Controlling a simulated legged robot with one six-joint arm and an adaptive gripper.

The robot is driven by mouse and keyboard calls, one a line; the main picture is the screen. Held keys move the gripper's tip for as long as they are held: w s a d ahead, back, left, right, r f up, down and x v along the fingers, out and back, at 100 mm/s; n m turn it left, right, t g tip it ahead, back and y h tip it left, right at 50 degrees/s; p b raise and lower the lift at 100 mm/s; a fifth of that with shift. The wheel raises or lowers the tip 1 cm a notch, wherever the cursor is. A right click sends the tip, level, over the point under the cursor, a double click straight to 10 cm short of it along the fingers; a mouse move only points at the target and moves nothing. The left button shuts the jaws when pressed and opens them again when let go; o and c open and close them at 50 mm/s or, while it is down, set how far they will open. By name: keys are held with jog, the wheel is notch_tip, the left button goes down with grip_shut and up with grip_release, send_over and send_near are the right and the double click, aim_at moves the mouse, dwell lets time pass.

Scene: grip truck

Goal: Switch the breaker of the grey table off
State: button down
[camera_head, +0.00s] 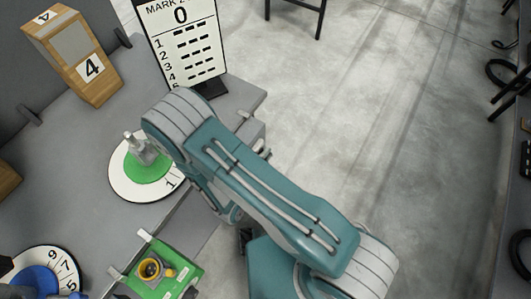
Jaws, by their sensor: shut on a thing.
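The grey table (60,150) fills the left side. On it is a white dial with a green centre (150,175), with a grey upright handle (145,148) on it. A green box (160,272) with a round yellow-rimmed part stands at the table's near edge. I cannot tell which part is the breaker. My teal arm reaches from the lower right to the table's right edge and bends there. My gripper is hidden behind the arm, so what it touches does not show.
A wooden block marked 4 (90,68) and a white score board (182,40) stand at the table's back. A blue-centred dial (38,278) lies at lower left. A dark stool (296,8) stands beyond. The concrete floor (370,90) at right is largely clear.

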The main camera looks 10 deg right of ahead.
jog(key=m, duration=0.2)
jog(key=f+m, duration=0.1)
jog(key=shift+s+d+f+m, duration=0.1)
jog(key=shift+f+m, duration=0.05)
jog(key=shift+m, duration=0.25)
jog(key=shift+f+m, duration=0.4)
jog(key=shift+m, duration=0.85)
jog(key=shift+f+m, duration=0.35)
jog(key=shift+m, duration=0.9)
jog(key=c, duration=1)
grip_release()
jog(key=shift+a, duration=0.2)
jog(key=shift+o, duration=0.2)
jog(key=shift+a, duration=0.1)
